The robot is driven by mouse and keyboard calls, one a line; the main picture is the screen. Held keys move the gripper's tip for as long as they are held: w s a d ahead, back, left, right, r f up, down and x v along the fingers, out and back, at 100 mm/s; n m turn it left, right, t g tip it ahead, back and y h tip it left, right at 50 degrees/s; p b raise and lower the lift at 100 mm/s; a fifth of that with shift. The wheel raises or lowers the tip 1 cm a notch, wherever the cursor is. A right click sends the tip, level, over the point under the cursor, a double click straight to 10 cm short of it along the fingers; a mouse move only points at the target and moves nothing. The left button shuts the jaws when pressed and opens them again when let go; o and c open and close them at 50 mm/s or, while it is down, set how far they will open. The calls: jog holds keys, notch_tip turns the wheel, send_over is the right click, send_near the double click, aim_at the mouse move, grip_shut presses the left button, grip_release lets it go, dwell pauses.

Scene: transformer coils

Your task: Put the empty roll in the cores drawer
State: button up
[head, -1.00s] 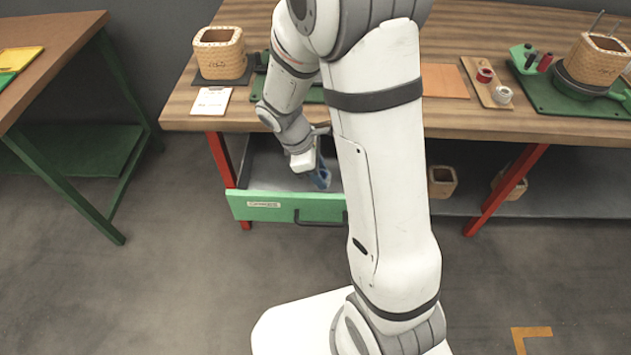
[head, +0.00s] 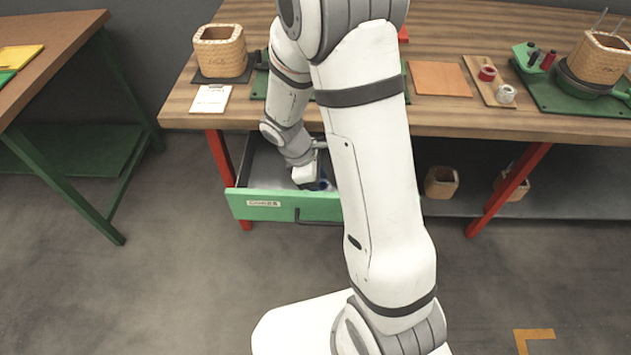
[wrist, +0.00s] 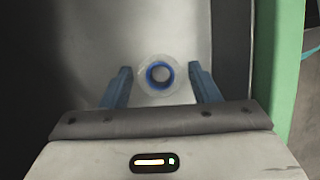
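My gripper is open. The cores drawer (head: 280,207) is pulled out under the bench, with a green front and a white label. My gripper is down inside it in the head view (head: 320,183). The roll appears over the grey drawer floor (wrist: 95,35); I cannot tell whether it touches it. My arm hides the drawer's right part.
The drawer's green front (wrist: 278,60) is close on the right in the wrist view. The wooden bench (head: 445,122) is above the drawer. A woven coil (head: 220,52) and a clipboard (head: 211,98) sit on it. Woven coils (head: 441,182) stand on the lower shelf.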

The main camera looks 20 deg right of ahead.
jog(key=shift+o, duration=0.3)
jog(key=shift+r, duration=0.2)
jog(key=p+v, duration=0.3)
jog(key=v, duration=0.9)
jog(key=s+d+r+m+t+y, duration=0.3)
jog(key=s+r+m, duration=0.7)
jog(key=s+m, duration=0.4)
jog(key=shift+d+y, duration=0.6)
jog(key=shift+w+r, duration=0.1)
jog(key=shift+r, duration=0.1)
